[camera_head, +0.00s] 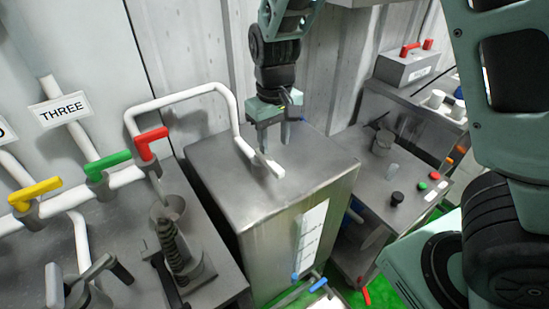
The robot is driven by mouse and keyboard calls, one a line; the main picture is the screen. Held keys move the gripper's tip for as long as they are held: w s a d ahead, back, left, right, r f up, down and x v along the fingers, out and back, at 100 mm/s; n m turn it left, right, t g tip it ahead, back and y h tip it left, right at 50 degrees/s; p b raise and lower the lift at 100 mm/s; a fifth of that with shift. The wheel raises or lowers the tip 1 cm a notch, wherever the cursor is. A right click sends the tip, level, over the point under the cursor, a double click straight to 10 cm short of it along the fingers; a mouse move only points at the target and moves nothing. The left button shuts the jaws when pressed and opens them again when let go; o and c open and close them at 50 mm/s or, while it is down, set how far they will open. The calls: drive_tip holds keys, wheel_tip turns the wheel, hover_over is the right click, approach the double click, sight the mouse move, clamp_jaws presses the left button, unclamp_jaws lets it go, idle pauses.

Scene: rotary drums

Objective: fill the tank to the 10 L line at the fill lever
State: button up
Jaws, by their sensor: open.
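A grey metal box (215,185), perhaps the tank, stands in the middle. A white pipe (185,101) runs over from the left and ends in a white piece (268,164) at its top. A white panel (313,232) with faint marks is on its side; I cannot read a 10 L line or a liquid level. Red (151,142), green (108,161) and yellow (36,193) levers sit on pipes at the left; I cannot tell which is the fill lever. My gripper (273,140) points down, open and seemingly empty, above the box top, close behind the pipe end.
A sign reading THREE (64,109) is on the left. A dark ribbed part (174,243) and dark handles stand on the left bench. A lower metal bench (405,195) at the right bears knobs and coloured buttons. A grey box with red handles (408,68) sits behind it.

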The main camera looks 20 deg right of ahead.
sight(275, 165)
wheel_tip(275, 165, down, 7)
idle(0.3)
clamp_jaws()
